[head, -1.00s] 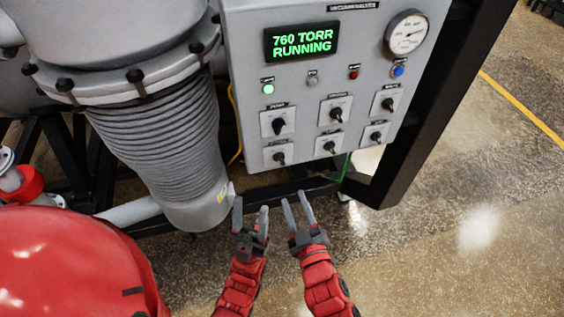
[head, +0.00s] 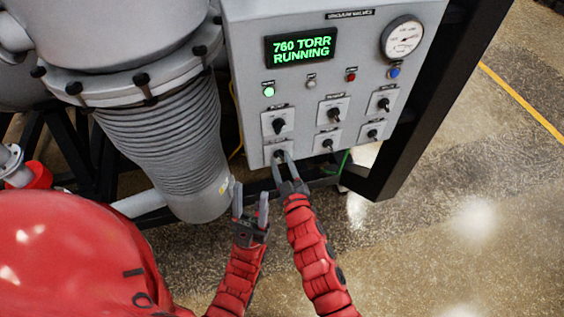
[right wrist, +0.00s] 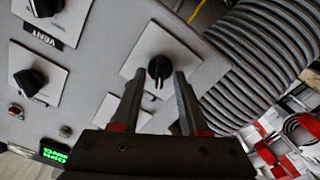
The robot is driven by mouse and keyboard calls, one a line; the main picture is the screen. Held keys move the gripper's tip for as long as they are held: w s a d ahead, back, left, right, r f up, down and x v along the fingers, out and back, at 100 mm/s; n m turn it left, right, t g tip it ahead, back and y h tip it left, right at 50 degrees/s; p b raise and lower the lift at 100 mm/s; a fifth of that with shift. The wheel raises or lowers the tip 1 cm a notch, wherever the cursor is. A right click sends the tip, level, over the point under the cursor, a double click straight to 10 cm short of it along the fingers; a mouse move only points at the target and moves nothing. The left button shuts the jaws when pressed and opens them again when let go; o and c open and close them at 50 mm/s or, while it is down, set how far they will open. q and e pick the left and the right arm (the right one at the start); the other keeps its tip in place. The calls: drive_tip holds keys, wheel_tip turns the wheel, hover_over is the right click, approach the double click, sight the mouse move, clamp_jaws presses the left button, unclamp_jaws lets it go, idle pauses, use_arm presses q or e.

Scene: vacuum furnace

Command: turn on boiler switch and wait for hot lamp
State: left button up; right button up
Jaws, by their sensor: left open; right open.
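The grey control panel (head: 310,112) carries several black knob switches on light plates; their labels are too small to read in the head view. My right gripper (head: 280,158) is open at the lower-left switch (head: 279,154). In the right wrist view this switch (right wrist: 159,68) stands just ahead of and between the open fingertips (right wrist: 158,80); contact cannot be told. My left gripper (head: 250,197) is open and empty below the panel. Of the small lamps above the switches, the green one (head: 269,91) is lit; a grey (head: 311,84), a dark red (head: 351,77) and a blue one (head: 395,72) follow.
The display (head: 300,48) reads "760 TORR RUNNING". A round gauge (head: 402,37) is at the panel's top right. A ribbed grey pipe (head: 160,140) stands close left of the panel, and a black frame post (head: 430,110) is on its right. The floor at right is clear.

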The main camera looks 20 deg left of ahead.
clamp_jaws()
